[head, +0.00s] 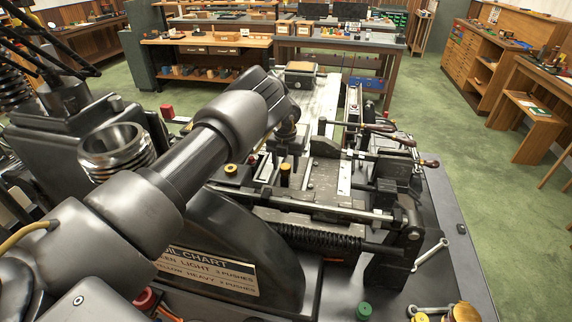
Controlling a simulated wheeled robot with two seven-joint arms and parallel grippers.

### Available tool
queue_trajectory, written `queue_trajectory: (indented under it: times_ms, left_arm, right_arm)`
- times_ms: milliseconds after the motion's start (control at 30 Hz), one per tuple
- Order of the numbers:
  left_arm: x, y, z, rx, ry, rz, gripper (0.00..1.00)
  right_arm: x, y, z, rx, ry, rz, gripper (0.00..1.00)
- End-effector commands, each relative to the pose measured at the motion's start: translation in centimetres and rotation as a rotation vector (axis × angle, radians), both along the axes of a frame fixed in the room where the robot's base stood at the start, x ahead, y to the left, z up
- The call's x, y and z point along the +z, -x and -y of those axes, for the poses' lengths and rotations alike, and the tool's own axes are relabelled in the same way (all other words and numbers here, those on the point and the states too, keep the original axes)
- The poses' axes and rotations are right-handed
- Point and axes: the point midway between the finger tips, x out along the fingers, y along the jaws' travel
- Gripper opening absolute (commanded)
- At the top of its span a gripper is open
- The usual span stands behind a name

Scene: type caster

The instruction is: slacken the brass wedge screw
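The type caster fills the middle of the head view. A small upright brass cylinder (284,175) stands on its dark top. A flat brass-coloured knob (230,169) sits to its left. I cannot tell which brass part, if either, is the wedge screw. My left arm reaches in from the lower left across the machine. My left gripper (288,128) is at its far end, pointing down above and behind the brass cylinder, apart from it in the picture. Its fingers are small, dark and partly hidden by the wrist, so their opening is unclear. My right gripper is out of view.
An oil chart plate (210,270) is on the machine's near side. A long rod with a coil spring (320,238) crosses its front. Wrenches (428,255), a green cap (363,311) and a brass part (465,312) lie at the right front. Green floor is free at right.

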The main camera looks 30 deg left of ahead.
Motion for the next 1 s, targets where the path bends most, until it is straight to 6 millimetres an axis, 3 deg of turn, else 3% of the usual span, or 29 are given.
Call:
queue_trajectory:
  times_ms: [400, 800, 1000]
  left_arm:
    - [0.6, 0.0, 0.0, -0.001, 0.0, 0.0, 0.55]
    - [7.9, -0.1, 0.0, 0.0, 0.002, 0.002, 0.55]
    - [10.3, -0.1, 0.0, 0.0, 0.001, -0.001, 0.55]
  right_arm:
    - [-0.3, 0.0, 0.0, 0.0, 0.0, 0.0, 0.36]
    - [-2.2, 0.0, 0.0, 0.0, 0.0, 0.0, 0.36]
    - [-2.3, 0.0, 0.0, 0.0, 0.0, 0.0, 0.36]
